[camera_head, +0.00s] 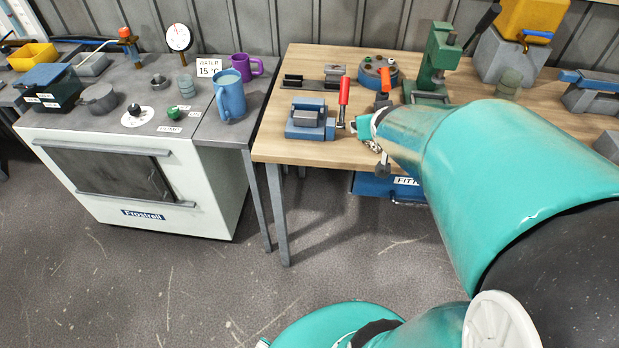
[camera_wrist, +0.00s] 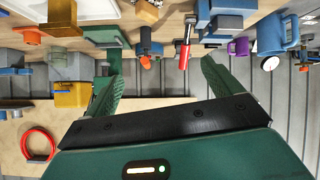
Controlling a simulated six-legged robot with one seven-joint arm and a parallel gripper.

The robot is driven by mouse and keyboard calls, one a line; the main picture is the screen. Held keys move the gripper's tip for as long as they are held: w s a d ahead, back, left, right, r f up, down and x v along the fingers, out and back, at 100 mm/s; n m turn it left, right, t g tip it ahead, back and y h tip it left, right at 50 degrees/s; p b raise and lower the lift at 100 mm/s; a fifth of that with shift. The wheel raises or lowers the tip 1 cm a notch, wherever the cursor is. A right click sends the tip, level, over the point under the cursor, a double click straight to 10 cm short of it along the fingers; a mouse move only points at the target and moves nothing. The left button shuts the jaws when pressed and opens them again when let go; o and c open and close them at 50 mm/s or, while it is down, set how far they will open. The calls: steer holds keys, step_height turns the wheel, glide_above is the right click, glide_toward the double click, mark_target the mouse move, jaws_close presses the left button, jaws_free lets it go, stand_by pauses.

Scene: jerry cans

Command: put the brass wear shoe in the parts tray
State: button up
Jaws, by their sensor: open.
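My gripper (camera_wrist: 162,58) is open in the wrist view, its two green fingers apart and nothing seen held between them. In the head view my gripper (camera_head: 364,127) is mostly hidden by my teal arm, above the wooden bench's front. A small brass-coloured block (camera_wrist: 147,12) at the wrist view's top edge may be the brass wear shoe. It lies on the bench, beyond the fingertips and apart from them, partly cut off.
The wooden bench (camera_head: 270,143) carries a blue vise (camera_head: 308,120), a red-handled tool (camera_head: 344,92), a round fixture (camera_head: 372,73) and a green press (camera_head: 436,60). Blue mug (camera_head: 229,97) and purple mug (camera_head: 247,66) stand left. Open floor lies in front.

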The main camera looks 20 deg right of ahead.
steer(key=s+a+r+n+g+y, duration=0.1)
steer(key=s+a+r+g+y, duration=0.1)
steer(key=s+a, duration=0.4)
steer(key=s+a+r+n+g+y, duration=0.1)
steer(key=s+a, duration=0.6)
steer(key=a, duration=0.9)
steer(key=shift+s+r+n+g+y, duration=0.15)
steer(key=shift+r+n+g+y, duration=0.4)
steer(key=shift+y, duration=0.55)
steer(key=shift+a, duration=0.1)
